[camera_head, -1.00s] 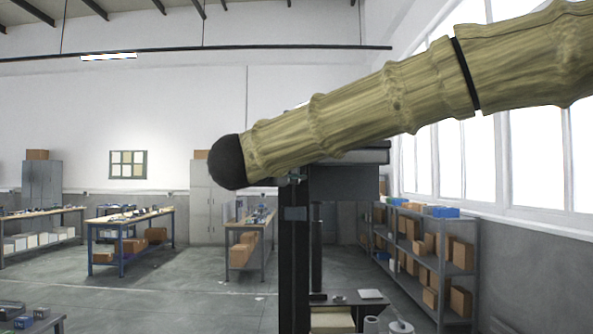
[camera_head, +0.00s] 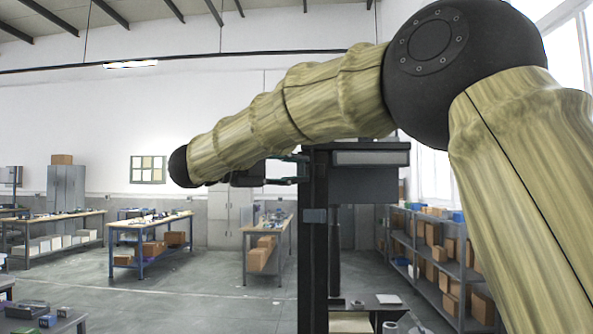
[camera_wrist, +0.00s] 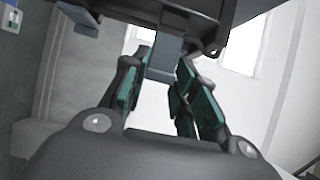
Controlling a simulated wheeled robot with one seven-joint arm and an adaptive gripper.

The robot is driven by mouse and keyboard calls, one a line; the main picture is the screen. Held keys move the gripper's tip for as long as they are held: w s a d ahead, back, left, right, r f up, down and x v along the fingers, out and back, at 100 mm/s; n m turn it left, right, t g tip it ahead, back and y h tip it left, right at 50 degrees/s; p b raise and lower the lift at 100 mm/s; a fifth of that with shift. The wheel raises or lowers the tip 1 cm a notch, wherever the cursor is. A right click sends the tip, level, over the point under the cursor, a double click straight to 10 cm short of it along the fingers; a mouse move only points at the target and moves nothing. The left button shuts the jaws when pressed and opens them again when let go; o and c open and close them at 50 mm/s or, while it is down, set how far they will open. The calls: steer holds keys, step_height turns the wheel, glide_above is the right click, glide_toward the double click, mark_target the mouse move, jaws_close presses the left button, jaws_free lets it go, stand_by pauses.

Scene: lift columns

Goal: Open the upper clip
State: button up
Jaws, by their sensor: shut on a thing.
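A dark column (camera_head: 314,260) stands ahead of me in the head view, with a wide dark box-like head at its top. My gripper (camera_head: 298,168) reaches the upper part of this column from the left. In the wrist view my gripper (camera_wrist: 167,62) has its green-padded fingers on either side of a small blue-grey tab, which appears to be the upper clip (camera_wrist: 163,74). The fingers are shut on it, just under a dark overhanging part. In the head view the upper clip is too small or hidden to make out. A lower blue-grey clip (camera_head: 314,215) sits on the column's front.
A low table (camera_head: 377,302) with small items stands by the column's foot. A grey shelf rack (camera_head: 462,262) with cardboard boxes is at the right. Workbenches (camera_head: 150,222) stand farther back at the left. Grey floor between them is open.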

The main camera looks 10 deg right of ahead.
steer(key=shift+a, duration=0.1)
stand_by(0.5)
steer(key=o, duration=1)
steer(key=shift+w, duration=0.2)
steer(key=shift+s+a, duration=0.1)
steer(key=v, duration=1.1)
steer(key=shift+a, duration=0.4)
